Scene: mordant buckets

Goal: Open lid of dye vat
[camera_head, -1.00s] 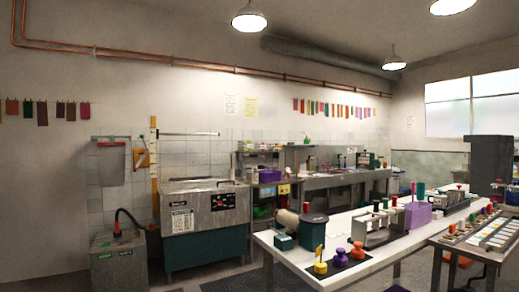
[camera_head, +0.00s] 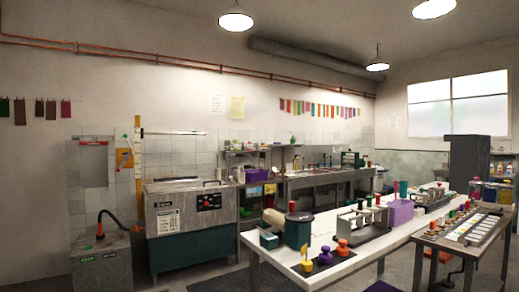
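The dye vat looks to be the large steel tank (camera_head: 165,222) with a dark teal lower body, standing against the back wall left of centre. Its top is covered by a flat steel lid (camera_head: 180,184), which appears closed. A white label sheet and a dark control panel (camera_head: 209,201) are on its front. Neither of my grippers is in view.
A white worktable (camera_head: 330,254) with spools, colored weights and a purple box fills the right foreground. Open floor (camera_head: 205,275) lies before the vat.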

